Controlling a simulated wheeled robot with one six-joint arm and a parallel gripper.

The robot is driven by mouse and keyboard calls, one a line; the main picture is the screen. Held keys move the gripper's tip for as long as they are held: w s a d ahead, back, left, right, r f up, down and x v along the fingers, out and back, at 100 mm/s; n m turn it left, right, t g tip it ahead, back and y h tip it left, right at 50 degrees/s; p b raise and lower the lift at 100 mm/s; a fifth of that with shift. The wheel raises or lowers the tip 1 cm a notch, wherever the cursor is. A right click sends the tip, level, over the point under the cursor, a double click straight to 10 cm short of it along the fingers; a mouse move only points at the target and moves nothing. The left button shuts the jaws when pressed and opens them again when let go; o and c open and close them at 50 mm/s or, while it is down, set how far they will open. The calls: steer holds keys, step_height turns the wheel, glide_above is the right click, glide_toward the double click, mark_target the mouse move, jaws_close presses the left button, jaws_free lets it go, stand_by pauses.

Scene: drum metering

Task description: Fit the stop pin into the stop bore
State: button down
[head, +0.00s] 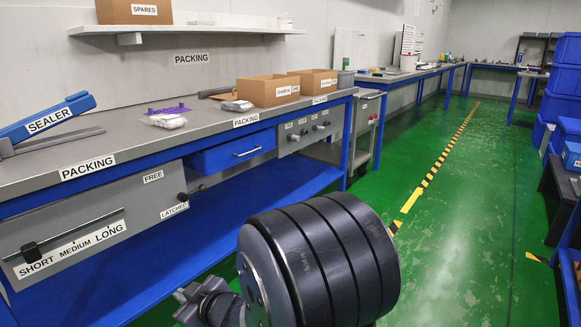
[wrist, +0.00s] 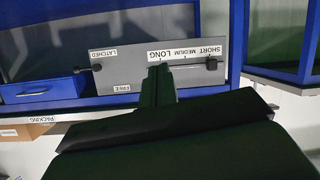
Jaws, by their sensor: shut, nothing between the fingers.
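I cannot make out a stop pin or a stop bore in either view. My gripper (wrist: 158,85) shows in the wrist view as dark fingers closed together, empty, in front of a grey panel (wrist: 130,75). The same panel (head: 90,225) is on the bench front at the left of the head view. It has a slot marked SHORT, MEDIUM and LONG, with a black slider knob (head: 31,250) at the SHORT end. A second knob (head: 183,197) sits by the LATCHED label, below FREE. My gripper is not visible in the head view.
A blue drawer (head: 232,152) and another panel with small knobs (head: 312,130) lie further right. The packing bench (head: 125,140) holds a blue sealer (head: 48,117) and cardboard boxes (head: 268,91). Blue bins (head: 563,85) stand at right; the green floor between is clear.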

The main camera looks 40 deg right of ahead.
steer(key=s+a+r+n+g+y+p, duration=0.1)
steer(key=a+r+n+g+y, duration=0.1)
steer(key=a+r+n+y, duration=0.2)
steer(key=shift+a+n+y, duration=0.3)
steer(key=shift+a+y, duration=1.6)
steer(key=shift+y, duration=1.1)
steer(key=c, duration=2.2)
jaws_free()
